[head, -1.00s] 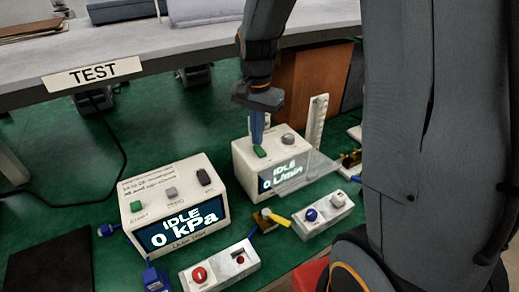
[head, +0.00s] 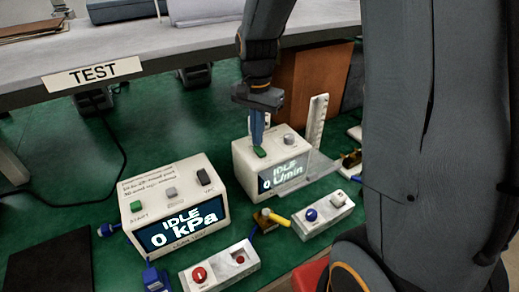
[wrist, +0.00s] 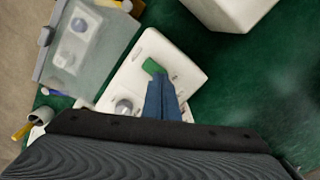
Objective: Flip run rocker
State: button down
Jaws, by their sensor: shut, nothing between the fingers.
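A white box (head: 240,171) with a lit display reading "IDLE 0 L/min" stands on the green mat. On its top are a green control (head: 260,152) and a grey round knob (head: 290,139). My gripper (head: 258,142) points down at the green control, its blue fingers shut and empty. In the wrist view, the fingertips (wrist: 158,84) are right at the green control (wrist: 153,66) and partly cover the box top. I cannot tell whether they touch it. No rocker label is readable on this box.
A second white box (head: 130,225) reading "IDLE 0 kPa" stands left. In front are a module with a red button (head: 199,274) and one with a blue knob (head: 311,214). A clear panel (head: 312,172) juts beside the flow box. The bench edge (head: 150,70) is behind.

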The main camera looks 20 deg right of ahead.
jog(key=shift+f+b, duration=0.3)
jog(key=shift+f, duration=0.45)
dwell(0.5)
jog(key=shift+r, duration=0.15)
notch_tip(320, 180, up, 7)
jog(key=p, duration=0.6)
dwell(0.6)
